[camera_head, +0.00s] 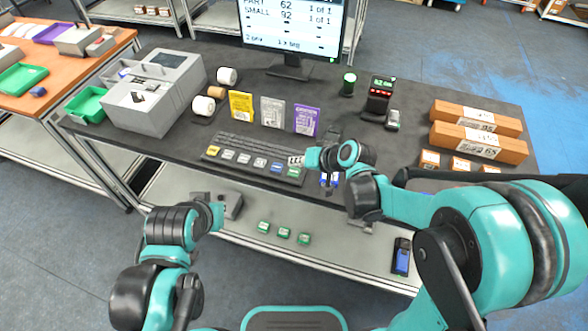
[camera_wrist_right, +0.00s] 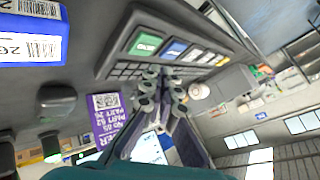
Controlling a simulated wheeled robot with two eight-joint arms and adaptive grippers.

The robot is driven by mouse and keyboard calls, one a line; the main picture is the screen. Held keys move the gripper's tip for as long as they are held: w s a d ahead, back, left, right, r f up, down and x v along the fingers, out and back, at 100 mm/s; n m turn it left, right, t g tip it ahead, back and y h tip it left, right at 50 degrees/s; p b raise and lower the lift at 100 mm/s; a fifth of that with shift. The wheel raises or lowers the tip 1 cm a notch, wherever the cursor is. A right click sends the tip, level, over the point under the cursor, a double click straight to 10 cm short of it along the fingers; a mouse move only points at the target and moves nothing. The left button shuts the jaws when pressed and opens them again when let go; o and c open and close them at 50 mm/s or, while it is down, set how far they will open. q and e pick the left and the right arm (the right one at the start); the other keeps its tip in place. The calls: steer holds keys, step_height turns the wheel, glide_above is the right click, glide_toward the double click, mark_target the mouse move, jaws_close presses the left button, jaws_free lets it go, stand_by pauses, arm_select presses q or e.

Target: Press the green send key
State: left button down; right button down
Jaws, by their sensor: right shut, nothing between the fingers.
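The green send key (camera_head: 293,172) is at the right end of the coloured key row on the dark keyboard (camera_head: 250,146). In the right wrist view the green key (camera_wrist_right: 145,43) carries a light label and sits beside a blue key (camera_wrist_right: 175,48). My right gripper (camera_head: 297,160) is shut and empty, with its fingertips close to the green key. In the wrist view its fingertips (camera_wrist_right: 160,78) appear just below the key; I cannot tell whether they touch the keyboard. My left gripper (camera_head: 230,206) is low in front of the table edge, away from the keyboard; its fingers are unclear.
Yellow, grey and purple cards (camera_head: 307,119) stand behind the keyboard. A monitor (camera_head: 292,28) shows text at the back. A scanner stand (camera_head: 378,98) and long brown boxes (camera_head: 478,142) are on the right. A grey machine (camera_head: 150,95) stands on the left.

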mark_target(296, 173)
steer(key=shift+r+p, duration=1.25)
steer(key=shift+r, duration=0.7)
steer(key=shift+f, duration=0.1)
steer(key=s+d+r+h, duration=0.2)
steer(key=s+d+h, duration=0.1)
steer(key=s+d, duration=0.5)
steer(key=s+d+r+t+h+b, duration=0.1)
steer(key=s+d+r+h, duration=0.1)
steer(key=s+d, duration=0.7)
steer(key=shift+s+r+m+h, duration=0.25)
steer(key=shift+s+m+h, duration=0.05)
steer(key=shift+s+h, duration=0.55)
